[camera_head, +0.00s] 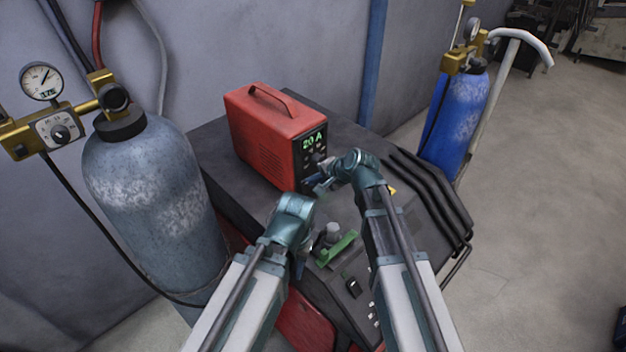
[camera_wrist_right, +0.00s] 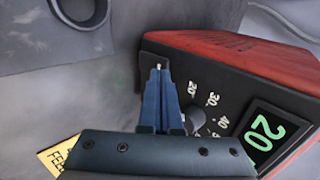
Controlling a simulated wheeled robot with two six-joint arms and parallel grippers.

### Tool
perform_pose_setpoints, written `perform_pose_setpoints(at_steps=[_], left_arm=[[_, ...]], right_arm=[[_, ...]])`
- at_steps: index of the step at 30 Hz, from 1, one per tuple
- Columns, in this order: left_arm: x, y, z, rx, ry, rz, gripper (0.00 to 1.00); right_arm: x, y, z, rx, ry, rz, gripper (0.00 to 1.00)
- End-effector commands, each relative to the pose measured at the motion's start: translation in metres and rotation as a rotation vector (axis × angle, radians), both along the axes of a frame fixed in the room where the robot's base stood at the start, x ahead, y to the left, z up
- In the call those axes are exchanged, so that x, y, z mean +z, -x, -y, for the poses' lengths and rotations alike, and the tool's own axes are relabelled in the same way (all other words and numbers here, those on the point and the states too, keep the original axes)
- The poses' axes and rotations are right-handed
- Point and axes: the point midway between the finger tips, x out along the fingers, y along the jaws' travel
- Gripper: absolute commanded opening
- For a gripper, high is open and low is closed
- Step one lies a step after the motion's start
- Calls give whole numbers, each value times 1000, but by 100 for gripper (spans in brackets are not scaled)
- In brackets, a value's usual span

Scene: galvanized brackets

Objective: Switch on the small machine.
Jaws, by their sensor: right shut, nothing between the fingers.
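The small machine (camera_head: 268,132) is a red box with a top handle and a dark front panel. It stands on a larger dark cabinet. Its lit green display reads 20 A; in the right wrist view the display (camera_wrist_right: 264,138) shows 20. My right gripper (camera_head: 316,186) is shut and empty, at the lower part of that panel. In the right wrist view its blue fingers (camera_wrist_right: 158,72) lie over the panel beside a grey knob (camera_wrist_right: 196,117) with a number scale. I cannot tell whether they touch the panel. The left arm's wrist is in view; its fingers are not clear.
The dark cabinet (camera_head: 222,163) carries a green part (camera_head: 337,248), a black switch (camera_head: 353,287) and dark bars (camera_head: 432,190) at right. A grey gas cylinder (camera_head: 150,190) with gauges stands left, a blue cylinder (camera_head: 452,120) right. Open floor (camera_head: 530,220) lies at right.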

Motion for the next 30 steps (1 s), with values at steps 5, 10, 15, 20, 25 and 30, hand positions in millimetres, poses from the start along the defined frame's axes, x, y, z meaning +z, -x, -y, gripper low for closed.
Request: perform_pose_setpoints(at_steps=[5, 10, 15, 20, 25, 30], left_arm=[[3, 0, 0, 0, 0, 0, 42], [16, 0, 0, -1, 0, 0, 42], [44, 0, 0, -3, -1, -2, 42], [68, 1, 0, -2, -1, -3, 42], [86, 1, 0, 7, 0, -2, 42], [90, 1, 0, 13, 0, -3, 42]], right_arm=[[3, 13, 7, -1, 0, 0, 0], [16, 29, 16, 1, 0, 0, 0], [44, 40, 28, 1, 0, -1, 0], [68, 51, 39, -1, 0, 0, 0], [86, 60, 48, 1, 0, 0, 0], [90, 63, 52, 1, 1, -1, 0]])
